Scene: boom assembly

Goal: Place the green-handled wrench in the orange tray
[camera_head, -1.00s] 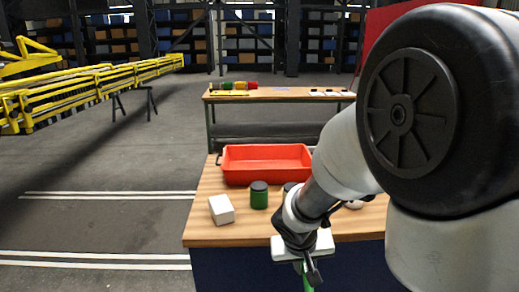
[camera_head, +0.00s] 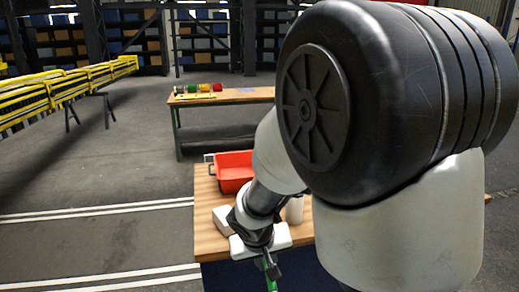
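The orange tray (camera_head: 232,178) sits on the near wooden workbench. Its left part shows and my arm hides its right part. My gripper (camera_head: 268,262) hangs at the bench's front edge, nearer to me than the tray and lower in the picture. A green handle (camera_head: 272,285) shows just below the fingers, cut off by the bottom of the picture. It appears to be the green-handled wrench, held between the fingers. Its far end is out of view.
A white block (camera_head: 222,219) is on the bench left of my arm, and a white cylinder (camera_head: 294,209) is to its right. A second bench (camera_head: 240,96) with coloured items stands behind. A yellow boom (camera_head: 70,85) is at far left.

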